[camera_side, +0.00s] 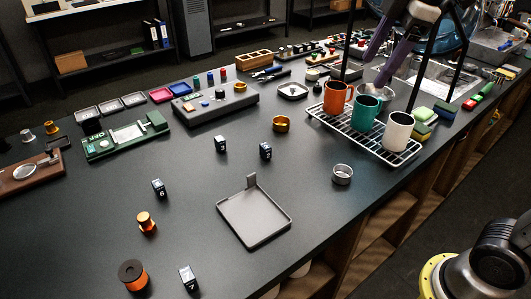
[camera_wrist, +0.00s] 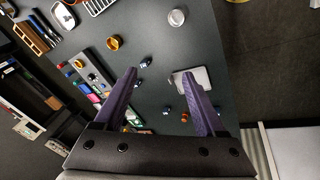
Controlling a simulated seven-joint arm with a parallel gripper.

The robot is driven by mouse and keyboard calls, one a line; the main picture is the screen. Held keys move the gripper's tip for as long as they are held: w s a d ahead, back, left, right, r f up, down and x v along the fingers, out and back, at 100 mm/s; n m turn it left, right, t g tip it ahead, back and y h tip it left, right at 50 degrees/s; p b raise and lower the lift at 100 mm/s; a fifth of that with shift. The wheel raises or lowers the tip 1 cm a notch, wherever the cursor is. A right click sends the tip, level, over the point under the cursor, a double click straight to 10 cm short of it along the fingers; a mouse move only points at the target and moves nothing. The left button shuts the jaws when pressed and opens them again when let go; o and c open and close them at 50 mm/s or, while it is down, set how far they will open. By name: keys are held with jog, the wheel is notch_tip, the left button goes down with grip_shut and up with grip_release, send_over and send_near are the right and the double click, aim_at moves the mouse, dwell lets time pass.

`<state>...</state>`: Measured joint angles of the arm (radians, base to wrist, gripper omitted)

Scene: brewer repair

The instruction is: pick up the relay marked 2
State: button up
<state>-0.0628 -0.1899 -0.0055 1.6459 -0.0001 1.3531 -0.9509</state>
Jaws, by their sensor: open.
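Several small black relays with white marks stand on the dark bench in the side view. One (camera_side: 221,144) and another (camera_side: 265,150) are behind the grey tray; their marks are too small to read surely. One to the left (camera_side: 158,187) looks marked 6, and one at the front (camera_side: 188,279) looks marked 7. I cannot tell which is marked 2. In the wrist view, small dark relays (camera_wrist: 147,62) show between and below my fingertips, unreadable. My gripper (camera_wrist: 159,69) has its purple fingers wide apart and empty, high above the bench; it also shows at the top of the side view (camera_side: 374,72).
A grey tray (camera_side: 242,228) lies mid-bench, with a silver cup (camera_side: 342,174) and gold ring (camera_side: 281,124) nearby. A wire rack (camera_side: 345,129) holds orange, teal and white mugs. An orange spool (camera_side: 133,276) and a copper knob (camera_side: 146,222) stand at left front.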

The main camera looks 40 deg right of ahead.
jog(key=w+a+f+n+g, duration=0.1)
jog(key=w+a+n, duration=0.2)
jog(key=w, duration=0.7)
jog(key=n+g, duration=0.2)
jog(key=g, duration=0.1)
send_over(266, 145)
notch_tip(266, 145, down, 12)
jog(key=f, duration=0.9)
jog(key=shift+a+f, duration=0.1)
jog(key=shift+a, duration=0.25)
jog(key=shift+d+f, duration=0.15)
jog(key=shift+f, duration=1.45)
jog(key=shift+d+f, duration=0.1)
jog(key=shift+f, duration=1.45)
grip_shut()
